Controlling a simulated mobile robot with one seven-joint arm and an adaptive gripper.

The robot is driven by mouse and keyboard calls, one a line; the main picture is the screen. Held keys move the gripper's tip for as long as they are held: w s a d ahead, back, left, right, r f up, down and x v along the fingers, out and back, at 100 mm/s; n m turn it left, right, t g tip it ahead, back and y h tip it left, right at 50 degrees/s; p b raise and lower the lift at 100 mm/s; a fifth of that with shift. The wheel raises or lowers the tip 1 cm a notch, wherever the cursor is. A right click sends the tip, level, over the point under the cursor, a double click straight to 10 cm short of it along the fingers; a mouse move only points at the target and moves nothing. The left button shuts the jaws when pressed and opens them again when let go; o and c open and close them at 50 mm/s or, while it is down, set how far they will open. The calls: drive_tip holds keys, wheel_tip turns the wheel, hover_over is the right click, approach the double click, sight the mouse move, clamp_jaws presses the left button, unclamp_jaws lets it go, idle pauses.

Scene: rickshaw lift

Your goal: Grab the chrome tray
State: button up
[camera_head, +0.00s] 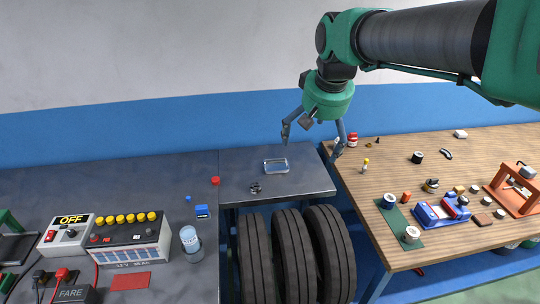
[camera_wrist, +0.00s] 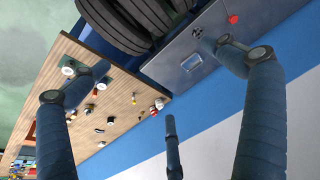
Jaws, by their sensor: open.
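The chrome tray (camera_head: 276,165) is a small, shiny rectangular dish lying flat on the dark grey metal table, near its back. It also shows in the wrist view (camera_wrist: 192,62), right of centre near the top. My gripper (camera_head: 312,142) hangs above and behind the tray, a little to its right in the head view, with its fingers spread and empty. In the wrist view, the fingers of my gripper (camera_wrist: 154,72) are wide apart, and the tray shows beyond them, near the right finger's tip.
Several tyres (camera_head: 290,250) stand below the table's front edge. A wooden table (camera_head: 385,170) with many small items is at right; a battery (camera_head: 130,243) is at left.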

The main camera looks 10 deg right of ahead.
drive_tip(key=w+g+p, duration=0.1)
drive_tip(key=w+p, duration=0.1)
drive_tip(key=w, duration=1.4)
drive_tip(key=g+p, duration=0.3)
drive_tip(key=p, duration=0.5)
hover_over(276, 167)
wheel_tip(276, 167, down, 31)
drive_tip(key=shift+w+a+r, duration=0.1)
drive_tip(key=shift+w, duration=0.05)
drive_tip(key=shift+f+b, duration=0.5)
drive_tip(key=shift+f, duration=3.8)
